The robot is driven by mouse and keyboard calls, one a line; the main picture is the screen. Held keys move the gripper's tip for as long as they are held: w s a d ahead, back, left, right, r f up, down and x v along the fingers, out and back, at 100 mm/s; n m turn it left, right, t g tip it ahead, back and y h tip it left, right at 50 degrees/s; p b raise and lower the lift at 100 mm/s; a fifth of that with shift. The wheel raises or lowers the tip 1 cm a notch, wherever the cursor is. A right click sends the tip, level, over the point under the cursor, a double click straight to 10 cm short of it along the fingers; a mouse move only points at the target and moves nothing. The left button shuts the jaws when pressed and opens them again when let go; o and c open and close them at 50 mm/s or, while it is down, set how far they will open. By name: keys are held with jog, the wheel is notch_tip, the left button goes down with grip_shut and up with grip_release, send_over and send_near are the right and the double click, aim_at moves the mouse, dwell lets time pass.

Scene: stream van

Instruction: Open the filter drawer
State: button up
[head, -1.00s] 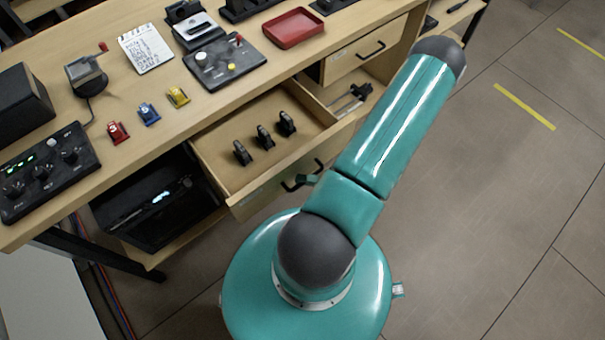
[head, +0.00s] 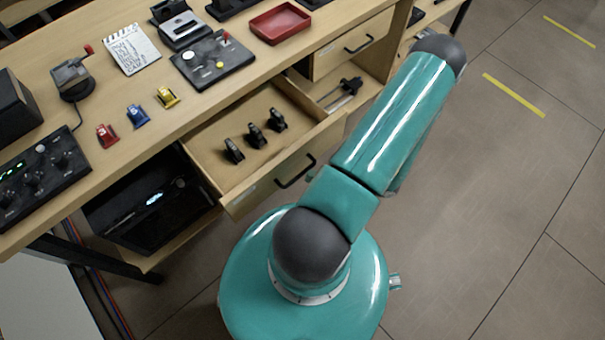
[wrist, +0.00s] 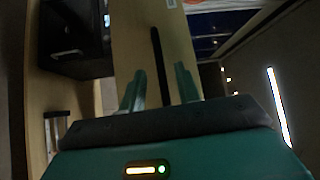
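A wooden drawer (head: 240,200) under the bench is pulled out, with several small black clip-like pieces (head: 255,135) standing in it. Its front carries a black bar handle (head: 296,172) and a small label too small to read. A second drawer (head: 345,55), farther right, is shut and also has a black handle (head: 358,45). In the wrist view, my gripper (wrist: 160,88) is open, its two teal fingers well apart. A black bar handle (wrist: 157,55) on a wooden front appears ahead, between the fingers. The gripper is mostly hidden behind my arm in the head view.
The bench top (head: 190,115) holds a red tray (head: 281,22), a control panel (head: 212,62), a notepad (head: 132,48) and small coloured pieces. A black box (head: 145,210) sits on the shelf left of the open drawer. The floor to the right is clear.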

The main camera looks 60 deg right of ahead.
jog(key=v, duration=0.9)
jog(key=shift+s, duration=0.1)
